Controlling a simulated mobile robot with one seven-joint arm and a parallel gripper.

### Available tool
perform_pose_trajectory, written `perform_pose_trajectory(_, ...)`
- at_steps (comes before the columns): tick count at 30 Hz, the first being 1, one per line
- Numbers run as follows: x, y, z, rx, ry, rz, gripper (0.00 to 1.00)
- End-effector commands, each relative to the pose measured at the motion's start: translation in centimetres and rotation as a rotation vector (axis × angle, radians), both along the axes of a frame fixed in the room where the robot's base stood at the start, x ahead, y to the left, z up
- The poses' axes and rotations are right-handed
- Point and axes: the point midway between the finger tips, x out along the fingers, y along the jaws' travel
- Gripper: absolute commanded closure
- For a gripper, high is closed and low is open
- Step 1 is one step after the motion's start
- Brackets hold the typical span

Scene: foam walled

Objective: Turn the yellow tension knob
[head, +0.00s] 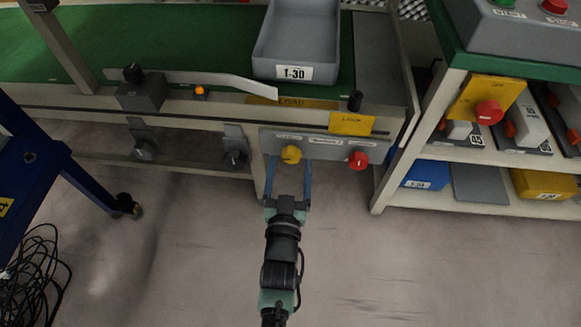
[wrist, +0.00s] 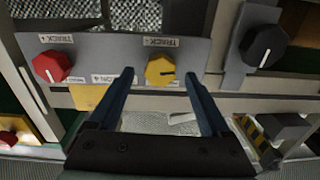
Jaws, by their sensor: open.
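The yellow tension knob (head: 291,155) sits on a grey panel (head: 325,146) on the front of the conveyor frame, left of a red knob (head: 358,160). In the wrist view my gripper's fingertips (wrist: 158,76) flank the knob with gaps on both sides. Nothing is between the fingers firmly held.
A black knob (wrist: 263,46) is right of the panel in the wrist view. A grey bin (head: 297,40) stands on the green belt above. A shelf with bins (head: 480,190) stands right, a blue frame (head: 45,165) left. Floor below is clear.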

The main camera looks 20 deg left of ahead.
Motion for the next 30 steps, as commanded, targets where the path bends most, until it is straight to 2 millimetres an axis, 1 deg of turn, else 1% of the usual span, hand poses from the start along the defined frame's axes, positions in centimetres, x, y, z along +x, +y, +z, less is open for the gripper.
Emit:
perform_pose_trajectory(1,0.6,0.2,-0.3,0.000,-0.001,0.000,0.18)
perform_pose_trajectory(4,1.3,0.4,-0.1,-0.001,-0.001,0.000,0.18)
perform_pose_trajectory(14,1.7,0.5,0.0,-0.001,0.001,0.000,0.18)
perform_pose_trajectory(15,1.7,0.5,0.0,-0.001,0.001,0.000,0.22)
perform_pose_trajectory(17,1.7,0.5,0.0,-0.001,0.001,0.000,0.33)
perform_pose_trajectory(18,1.7,0.5,0.0,-0.001,0.001,0.000,0.40)
perform_pose_trajectory(20,1.7,0.5,0.0,-0.001,0.001,0.000,0.51)
perform_pose_trajectory(21,1.7,0.5,0.0,-0.001,0.001,0.000,0.58)
perform_pose_trajectory(23,1.6,0.5,0.0,-0.001,0.001,0.000,0.69)
perform_pose_trajectory(24,1.6,0.5,0.0,-0.001,0.001,0.000,0.76)
perform_pose_trajectory(28,1.6,0.5,0.0,-0.001,0.001,0.000,0.99)
perform_pose_trajectory(30,1.6,0.5,0.0,0.000,0.001,0.000,1.00)
